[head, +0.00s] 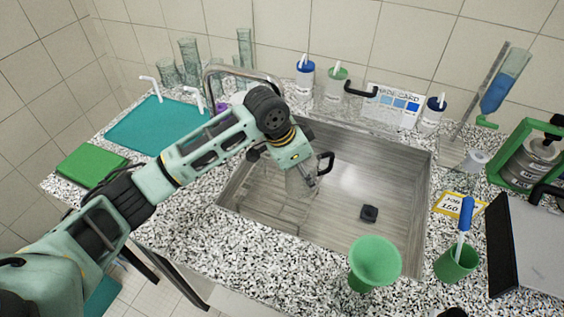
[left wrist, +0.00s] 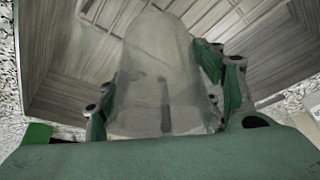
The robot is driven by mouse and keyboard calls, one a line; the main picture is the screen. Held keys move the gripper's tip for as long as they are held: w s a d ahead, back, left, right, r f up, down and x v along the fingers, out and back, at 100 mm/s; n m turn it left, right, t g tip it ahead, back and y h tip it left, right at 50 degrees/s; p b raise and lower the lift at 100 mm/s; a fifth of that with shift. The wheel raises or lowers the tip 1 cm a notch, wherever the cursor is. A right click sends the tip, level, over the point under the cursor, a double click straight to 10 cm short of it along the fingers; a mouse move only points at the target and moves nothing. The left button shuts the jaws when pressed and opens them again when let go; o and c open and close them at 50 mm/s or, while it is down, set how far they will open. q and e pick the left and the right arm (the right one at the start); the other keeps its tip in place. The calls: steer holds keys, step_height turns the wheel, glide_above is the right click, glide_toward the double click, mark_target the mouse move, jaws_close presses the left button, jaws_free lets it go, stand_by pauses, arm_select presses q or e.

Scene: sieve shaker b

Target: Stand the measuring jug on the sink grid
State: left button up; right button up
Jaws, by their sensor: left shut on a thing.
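My left gripper (head: 292,160) is over the left half of the sink, shut on the clear measuring jug (head: 302,183). The jug hangs below the gripper and looks somewhat tilted. In the left wrist view the see-through jug (left wrist: 155,75) sits between the two fingers of the left gripper (left wrist: 165,100), with the sink walls behind it. Thin wire lines of what looks like the sink grid (head: 268,208) show low in the left part of the sink, below the jug. I cannot tell how far the jug is above it. My right gripper is not in view.
The steel sink (head: 405,170) has a dark drain (head: 369,213) in its bare right half. A green funnel-like cup (head: 375,262) and a green pot with a blue-handled brush (head: 456,262) stand at the front. A tap (head: 240,71) arches behind my arm. Bottles line the back.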

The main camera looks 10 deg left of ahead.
arm_select(q)
steer(key=a, duration=0.2)
steer(key=shift+w+a+r+p, duration=0.1)
steer(key=shift+w+a+p, duration=0.2)
steer(key=a, duration=0.1)
steer(key=a+p, duration=0.1)
steer(key=a, duration=0.1)
steer(key=shift+w+a+f, duration=0.1)
steer(key=shift+w+f, duration=0.15)
steer(key=shift+f, duration=0.1)
steer(key=shift+f+p, duration=0.3)
steer(key=shift+f, duration=0.2)
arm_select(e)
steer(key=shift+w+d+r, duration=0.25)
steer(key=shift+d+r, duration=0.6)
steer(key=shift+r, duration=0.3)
arm_select(q)
steer(key=o, duration=0.7)
steer(key=shift+f, duration=0.15)
steer(key=o, duration=0.5)
steer(key=shift+c, duration=0.2)
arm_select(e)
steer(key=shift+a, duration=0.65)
